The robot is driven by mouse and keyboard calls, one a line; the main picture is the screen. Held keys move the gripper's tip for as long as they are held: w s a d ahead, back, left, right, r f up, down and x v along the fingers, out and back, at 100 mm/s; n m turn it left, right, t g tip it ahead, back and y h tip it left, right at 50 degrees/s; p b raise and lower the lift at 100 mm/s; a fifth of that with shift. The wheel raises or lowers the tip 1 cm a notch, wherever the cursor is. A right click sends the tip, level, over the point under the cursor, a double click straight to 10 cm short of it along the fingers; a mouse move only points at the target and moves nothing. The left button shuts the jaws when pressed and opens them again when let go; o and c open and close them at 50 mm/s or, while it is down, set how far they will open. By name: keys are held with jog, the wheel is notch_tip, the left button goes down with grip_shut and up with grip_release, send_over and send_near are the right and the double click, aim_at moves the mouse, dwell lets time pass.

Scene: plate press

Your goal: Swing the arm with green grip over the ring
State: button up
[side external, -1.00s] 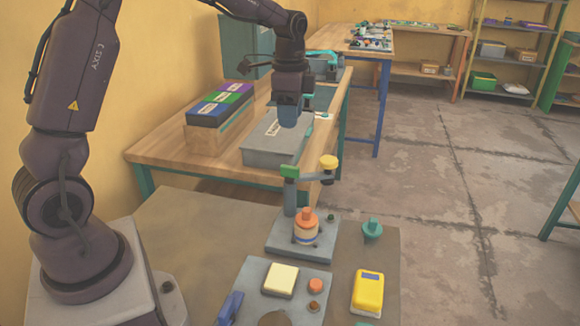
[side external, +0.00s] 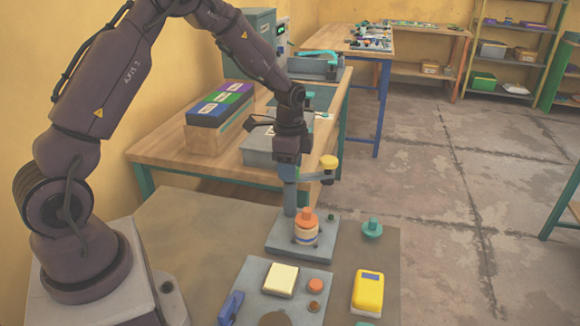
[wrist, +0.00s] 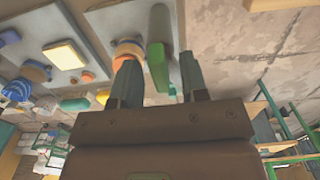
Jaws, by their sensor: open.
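The press stands on a grey base plate (side external: 285,246). A blue-grey post (side external: 290,200) rises from it. The green grip is hidden behind my gripper (side external: 289,172) in the side view. In the wrist view the green grip (wrist: 157,62) lies between the open fingers of my gripper (wrist: 158,75), with no clear contact. A round stack of orange and cream pieces (side external: 306,232), which seems to include the ring, sits in front of the post, not under the arm.
A teal knob (side external: 372,229) stands right of the base plate. In front are a panel with a cream block (side external: 281,280), a yellow box (side external: 368,291) and a blue clip (side external: 231,308). A grey case (side external: 258,150) sits on the wooden bench behind.

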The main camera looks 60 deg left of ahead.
jog(key=shift+c, duration=0.2)
grip_shut()
jog(key=shift+m, duration=0.4)
jog(key=m, duration=0.6)
jog(key=shift+m, duration=0.3)
jog(key=m, duration=0.4)
jog(key=shift+m, duration=1.7)
